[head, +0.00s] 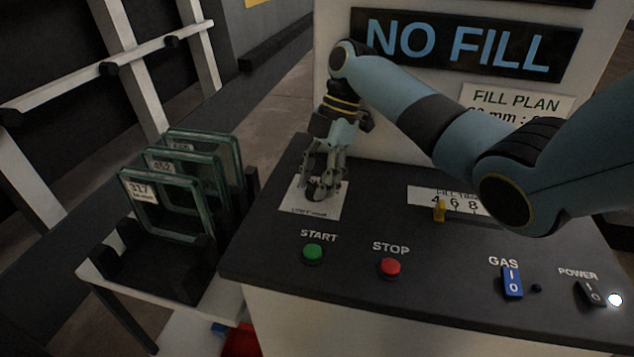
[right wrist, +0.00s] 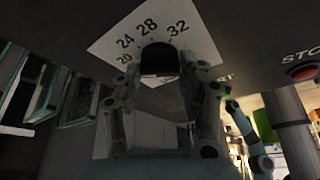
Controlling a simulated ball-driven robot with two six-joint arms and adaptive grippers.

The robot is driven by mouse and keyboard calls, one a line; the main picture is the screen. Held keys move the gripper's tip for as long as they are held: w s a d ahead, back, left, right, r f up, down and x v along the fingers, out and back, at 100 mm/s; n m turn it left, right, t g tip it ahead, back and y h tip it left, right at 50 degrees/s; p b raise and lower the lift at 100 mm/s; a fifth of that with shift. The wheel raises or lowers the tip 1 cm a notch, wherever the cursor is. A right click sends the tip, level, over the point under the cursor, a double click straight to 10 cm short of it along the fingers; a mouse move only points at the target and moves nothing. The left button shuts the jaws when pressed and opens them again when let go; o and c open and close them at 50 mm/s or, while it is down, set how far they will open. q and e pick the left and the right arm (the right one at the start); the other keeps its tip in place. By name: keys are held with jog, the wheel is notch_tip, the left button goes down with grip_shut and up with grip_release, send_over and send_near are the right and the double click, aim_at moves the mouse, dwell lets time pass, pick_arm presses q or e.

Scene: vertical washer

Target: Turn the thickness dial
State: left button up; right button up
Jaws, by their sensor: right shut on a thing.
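The thickness dial is a black knob (right wrist: 159,60) on a white scale plate (right wrist: 118,45) marked 20, 24, 28 and 32 in the right wrist view. In the head view the plate (head: 300,206) lies at the left of the dark control panel, and the knob (head: 317,192) is mostly hidden by the fingers. My right gripper (head: 323,180) points down over the plate and is shut on the knob. Its fingers (right wrist: 160,90) stand on both sides of the knob in the right wrist view. My left gripper is not in view.
The green START button (head: 313,252), red STOP button (head: 390,267), blue GAS switch (head: 512,283) and POWER switch (head: 590,293) line the panel's front. A yellow lever (head: 439,211) stands by the 4 6 8 scale. Glass panes (head: 165,205) stand in a rack at the left.

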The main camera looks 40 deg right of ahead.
jog(key=shift+n, duration=0.5)
jog(key=o, duration=1.2)
jog(key=shift+c, duration=0.2)
